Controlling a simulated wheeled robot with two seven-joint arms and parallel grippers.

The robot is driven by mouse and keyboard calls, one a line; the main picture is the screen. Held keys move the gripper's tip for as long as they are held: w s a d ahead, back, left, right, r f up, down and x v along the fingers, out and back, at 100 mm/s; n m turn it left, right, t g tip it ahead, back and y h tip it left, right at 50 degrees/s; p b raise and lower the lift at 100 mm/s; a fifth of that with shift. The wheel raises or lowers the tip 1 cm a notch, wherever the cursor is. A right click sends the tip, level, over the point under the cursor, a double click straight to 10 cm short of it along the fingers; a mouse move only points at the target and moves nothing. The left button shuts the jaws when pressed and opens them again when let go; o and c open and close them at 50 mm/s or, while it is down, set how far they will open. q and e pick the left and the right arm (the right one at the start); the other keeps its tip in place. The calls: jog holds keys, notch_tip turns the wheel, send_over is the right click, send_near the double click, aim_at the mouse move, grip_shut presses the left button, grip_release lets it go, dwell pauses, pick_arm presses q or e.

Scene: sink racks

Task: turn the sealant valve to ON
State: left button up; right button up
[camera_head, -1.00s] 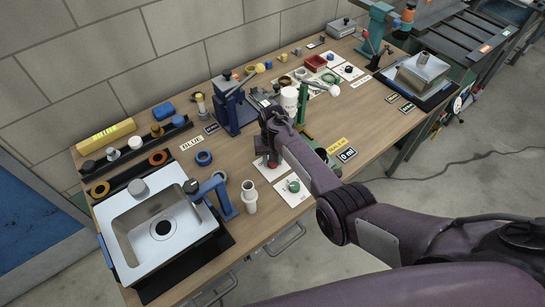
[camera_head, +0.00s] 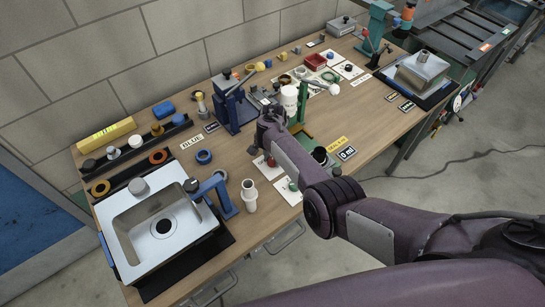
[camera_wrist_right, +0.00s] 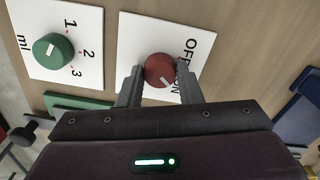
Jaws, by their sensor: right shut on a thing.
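The sealant valve is a red round knob (camera_wrist_right: 159,70) on a white card (camera_wrist_right: 194,25) marked OFF and ON, in the right wrist view. Its pale pointer mark is at its lower right, toward the word ON. My right gripper (camera_wrist_right: 159,75) is shut on the knob, with one finger on each side. In the head view the red knob (camera_head: 271,161) shows partly beside my right arm, which covers part of the card. My left gripper is not in view.
A green knob (camera_wrist_right: 53,50) on a card marked 1, 2, 3 ml sits beside the valve. A blue press stand (camera_head: 232,105) and a white cup (camera_head: 249,196) stand to the left. A green stand (camera_head: 301,108) with a white bottle (camera_head: 289,97) is close to my arm.

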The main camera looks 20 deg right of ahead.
dwell(0.3)
jog(key=o, duration=1)
notch_tip(320, 180, up, 8)
jog(key=shift+f+p, duration=0.15)
jog(key=shift+p, duration=0.25)
